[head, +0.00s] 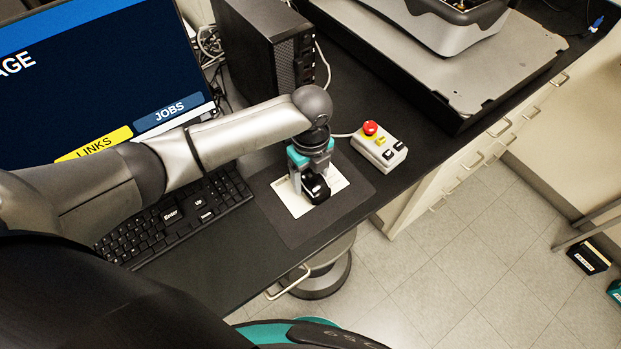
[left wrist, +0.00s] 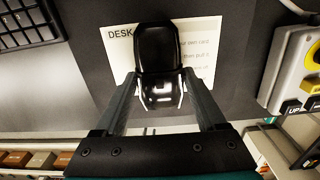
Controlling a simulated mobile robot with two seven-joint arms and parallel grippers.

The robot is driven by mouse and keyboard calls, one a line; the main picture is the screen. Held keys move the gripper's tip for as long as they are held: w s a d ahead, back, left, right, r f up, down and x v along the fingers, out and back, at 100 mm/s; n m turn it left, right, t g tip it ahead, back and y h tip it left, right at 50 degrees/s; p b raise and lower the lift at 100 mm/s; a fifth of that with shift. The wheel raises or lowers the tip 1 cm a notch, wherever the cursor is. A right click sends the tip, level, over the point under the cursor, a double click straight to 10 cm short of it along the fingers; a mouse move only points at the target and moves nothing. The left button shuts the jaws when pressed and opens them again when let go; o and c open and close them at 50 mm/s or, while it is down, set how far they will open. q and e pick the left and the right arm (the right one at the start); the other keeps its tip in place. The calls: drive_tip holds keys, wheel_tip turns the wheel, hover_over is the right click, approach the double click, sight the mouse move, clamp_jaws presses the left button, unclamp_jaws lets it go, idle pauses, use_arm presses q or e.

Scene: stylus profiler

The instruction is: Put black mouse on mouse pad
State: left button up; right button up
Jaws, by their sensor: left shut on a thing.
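The black mouse (head: 315,188) is between the fingers of my left gripper (head: 312,172), over the white card on the dark mouse pad (head: 276,218). In the left wrist view the mouse (left wrist: 158,50) sits between the two fingers of the left gripper (left wrist: 160,100), which are shut on it. The mouse pad (left wrist: 85,75) shows around the card there. I cannot tell whether the mouse touches the card or is held just above it. My right gripper is not in view.
A white card (head: 290,198) lies on the pad. A control box with a red button (head: 380,148) stands right of the pad. A black keyboard (head: 170,222) lies left. The monitor (head: 90,75) and computer tower (head: 265,50) stand behind. The desk's front edge is close.

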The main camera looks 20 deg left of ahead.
sight(311, 176)
use_arm(q)
drive_tip(key=shift+f, duration=0.65)
drive_tip(key=shift+f, duration=0.15)
drive_tip(key=o, duration=1.4)
wheel_tip(311, 176, up, 12)
drive_tip(key=shift+r+p, duration=0.2)
drive_tip(key=shift+p, duration=0.4)
